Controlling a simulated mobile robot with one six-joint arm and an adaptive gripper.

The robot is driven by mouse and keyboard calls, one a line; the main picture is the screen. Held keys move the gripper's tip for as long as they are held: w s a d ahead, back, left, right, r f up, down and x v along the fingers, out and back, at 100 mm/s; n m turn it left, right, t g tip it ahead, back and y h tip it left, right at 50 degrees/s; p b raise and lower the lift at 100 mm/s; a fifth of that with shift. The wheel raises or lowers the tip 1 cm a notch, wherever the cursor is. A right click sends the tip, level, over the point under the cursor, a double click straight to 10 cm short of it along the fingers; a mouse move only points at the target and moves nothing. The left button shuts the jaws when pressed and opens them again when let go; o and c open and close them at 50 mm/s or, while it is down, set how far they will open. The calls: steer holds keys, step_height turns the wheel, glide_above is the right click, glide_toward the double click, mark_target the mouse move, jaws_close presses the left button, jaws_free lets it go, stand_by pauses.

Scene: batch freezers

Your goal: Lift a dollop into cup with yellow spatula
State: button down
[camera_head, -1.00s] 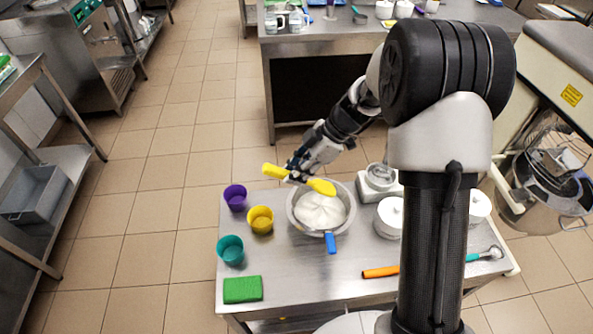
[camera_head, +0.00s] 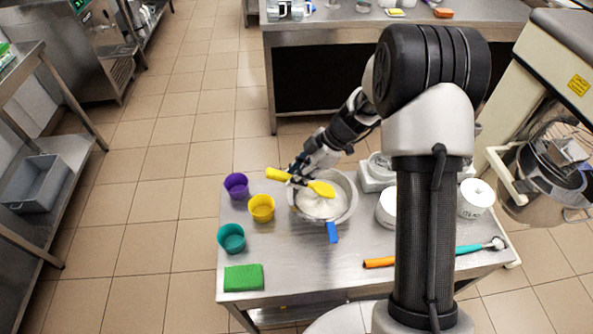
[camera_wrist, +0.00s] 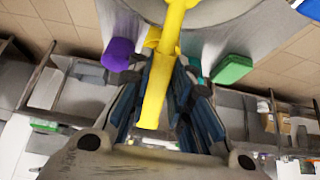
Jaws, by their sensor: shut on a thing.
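My gripper (camera_head: 297,174) is shut on the yellow spatula (camera_head: 323,188), gripping it by the handle. In the wrist view the spatula (camera_wrist: 156,88) runs between my fingers (camera_wrist: 166,100) with its head end beyond the top of the picture. In the head view the spatula head is over the metal bowl (camera_head: 348,213) of white mixture (camera_head: 318,207); I cannot tell whether it touches the mixture or carries any. Three cups stand left of the bowl: purple (camera_head: 236,186), yellow (camera_head: 261,208) and teal (camera_head: 231,238).
A green sponge (camera_head: 243,278) lies at the front left of the table. An orange-handled tool (camera_head: 379,262) and a teal-handled tool (camera_head: 470,248) lie at the front right. A blue piece (camera_head: 332,232) sticks out from the bowl's front. White lidded containers (camera_head: 476,199) stand to the right.

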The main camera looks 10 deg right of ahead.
mark_target(309, 183)
steer(key=shift+d+f, duration=0.2)
steer(key=shift+f, duration=0.85)
steer(key=shift+d+f, duration=0.2)
steer(key=shift+f, duration=0.8)
steer(key=shift+d+r, duration=0.15)
steer(key=shift+d, duration=0.15)
steer(key=shift+d+p, duration=1.25)
steer(key=shift+d, duration=0.25)
steer(key=shift+a+f+h, duration=0.35)
steer(key=shift+f+h, duration=0.1)
steer(key=shift+h, duration=0.15)
steer(key=shift+a+r, duration=0.2)
steer(key=shift+r, duration=0.95)
steer(key=shift+a+r+p, duration=0.2)
steer(key=shift+r, duration=0.8)
steer(key=shift+a+r+p, duration=0.15)
steer(key=shift+r, duration=0.85)
steer(key=shift+a+r, duration=0.25)
steer(key=shift+a+h+p, duration=0.45)
steer(key=shift+h+p, duration=0.25)
steer(key=shift+p, duration=0.2)
steer(key=a+h+p, duration=0.1)
steer(key=h+p, duration=0.1)
steer(key=p, duration=0.2)
steer(key=shift+a, duration=0.25)
steer(key=shift+a+h, duration=0.1)
steer(key=shift+h, duration=0.2)
steer(key=shift+a+f, duration=0.1)
steer(key=shift+f, duration=0.05)
